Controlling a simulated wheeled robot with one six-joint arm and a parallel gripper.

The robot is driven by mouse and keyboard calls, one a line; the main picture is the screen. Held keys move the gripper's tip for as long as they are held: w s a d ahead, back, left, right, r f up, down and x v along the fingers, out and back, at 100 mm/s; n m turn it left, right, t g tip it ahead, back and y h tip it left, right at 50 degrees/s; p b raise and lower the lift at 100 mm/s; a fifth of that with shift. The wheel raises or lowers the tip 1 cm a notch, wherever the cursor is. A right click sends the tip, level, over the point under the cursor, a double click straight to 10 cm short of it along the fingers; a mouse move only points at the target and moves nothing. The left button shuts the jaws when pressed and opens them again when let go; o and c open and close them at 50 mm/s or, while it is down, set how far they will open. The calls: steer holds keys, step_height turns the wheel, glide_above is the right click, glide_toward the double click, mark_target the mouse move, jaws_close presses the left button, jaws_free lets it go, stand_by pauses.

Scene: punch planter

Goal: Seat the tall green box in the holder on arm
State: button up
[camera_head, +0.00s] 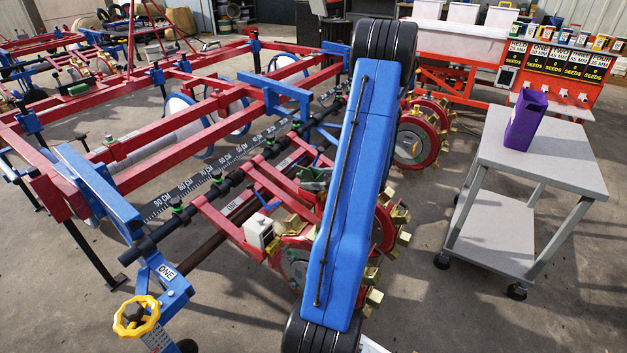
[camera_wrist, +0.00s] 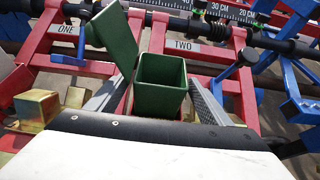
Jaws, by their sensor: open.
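A green box (camera_wrist: 160,92) with an open top stands near the middle of the wrist view, by the red arms labelled ONE (camera_wrist: 66,30) and TWO (camera_wrist: 187,45). A tilted green piece (camera_wrist: 116,38) rises at its upper left. My gripper (camera_wrist: 156,98) is open, with one grey finger on each side of the box. I cannot tell whether the fingers touch it. The box's lower part and any holder under it are hidden by my gripper. In the head view, a little green (camera_head: 316,178) shows beside my blue arm, which hides my gripper there.
A grey cart (camera_head: 545,160) at the right carries a purple box (camera_head: 525,120). The planter's red and blue frame (camera_head: 190,120) fills the left and middle, with a black ruler bar (camera_head: 228,158). A seed rack (camera_head: 560,70) stands behind. Floor lies open between planter and cart.

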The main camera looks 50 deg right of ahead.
steer(key=a+v, duration=0.1)
steer(key=v, duration=1)
steer(key=shift+d, duration=0.5)
